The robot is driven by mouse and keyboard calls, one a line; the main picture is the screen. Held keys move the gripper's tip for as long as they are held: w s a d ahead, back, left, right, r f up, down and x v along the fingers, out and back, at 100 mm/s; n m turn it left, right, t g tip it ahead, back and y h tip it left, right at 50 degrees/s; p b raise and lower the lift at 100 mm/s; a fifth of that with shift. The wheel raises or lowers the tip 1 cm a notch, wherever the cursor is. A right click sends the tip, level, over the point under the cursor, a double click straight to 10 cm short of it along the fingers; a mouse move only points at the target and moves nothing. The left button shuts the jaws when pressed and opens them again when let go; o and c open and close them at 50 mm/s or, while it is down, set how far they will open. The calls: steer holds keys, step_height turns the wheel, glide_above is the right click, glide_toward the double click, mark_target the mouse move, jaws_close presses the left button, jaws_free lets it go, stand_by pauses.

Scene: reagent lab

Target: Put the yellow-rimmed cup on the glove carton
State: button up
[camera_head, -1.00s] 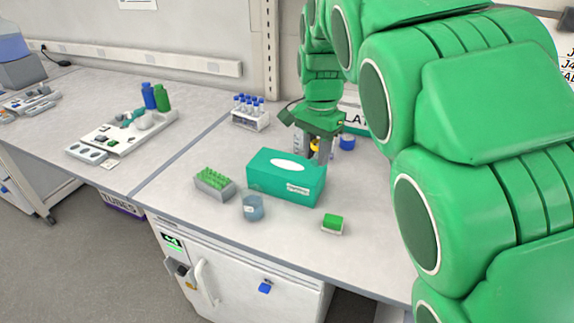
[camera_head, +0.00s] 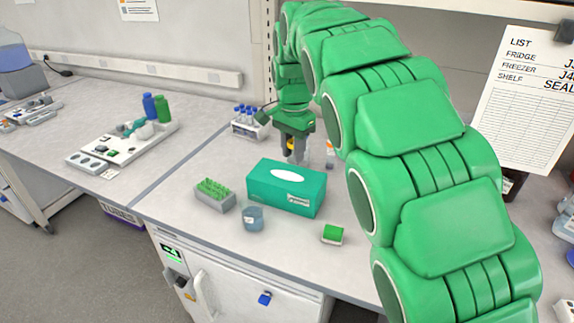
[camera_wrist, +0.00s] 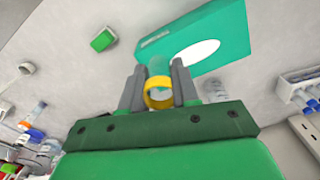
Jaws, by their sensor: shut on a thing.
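The yellow-rimmed cup (camera_head: 290,144) is between the fingers of my gripper (camera_head: 297,156), just behind the glove carton in the head view. The wrist view shows its yellow rim (camera_wrist: 159,94) and clear, bluish body, with my gripper's grey fingers (camera_wrist: 158,82) shut on it from both sides. The glove carton (camera_head: 268,188) is a teal box with a white oval on top and a small label. It also shows in the wrist view (camera_wrist: 222,30), just beyond the cup. I cannot tell how high the cup is above the bench.
A grey rack with green tubes (camera_head: 214,196) and a blue-grey cup (camera_head: 253,217) stand by the carton's left and front. A small green-topped box (camera_head: 332,234) lies in front to the right. A rack of blue-capped tubes (camera_head: 248,124) stands left of my gripper. The carton's top looks clear.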

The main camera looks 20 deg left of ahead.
glide_toward(287, 175)
steer(key=shift+s+d+f, duration=0.4)
steer(key=shift+s+f, duration=0.2)
steer(key=shift+s, duration=0.05)
steer(key=shift+w+a+f, duration=0.25)
steer(key=shift+w+f, duration=0.15)
steer(key=shift+f, duration=0.2)
steer(key=shift+f, duration=0.1)
steer(key=shift+w+a+f, duration=0.1)
steer(key=shift+w, duration=0.05)
steer(key=shift+f, duration=1.6)
steer(key=o, duration=1)
steer(key=shift+f, duration=0.1)
